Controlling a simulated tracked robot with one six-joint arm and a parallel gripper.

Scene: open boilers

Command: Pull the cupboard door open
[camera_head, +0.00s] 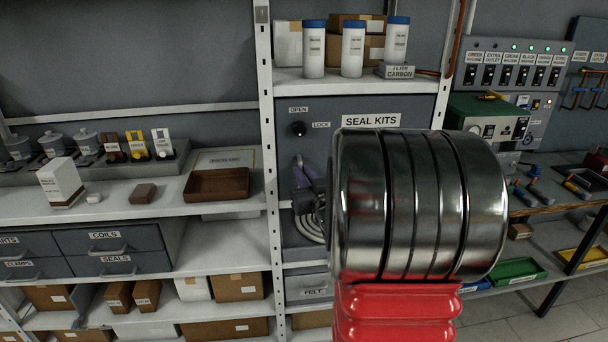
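The cupboard door (320,145) is a dark grey panel labelled SEAL KITS, in the middle of the view. It looks flush with its frame. A round black knob (298,128) sits at its upper left beside the words OPEN and LOCK. My arm's large metal joint hides the door's lower right. Left of that joint, what looks like my gripper (304,175), with purple-grey finger parts, is in front of the door's left side, below the knob. Whether it touches a handle or the door is unclear. Its finger opening cannot be made out.
A FELT drawer (308,288) is below the door. Left shelves hold a brown tray (217,184) and boxes. A switch panel (510,75) and workbench are at right.

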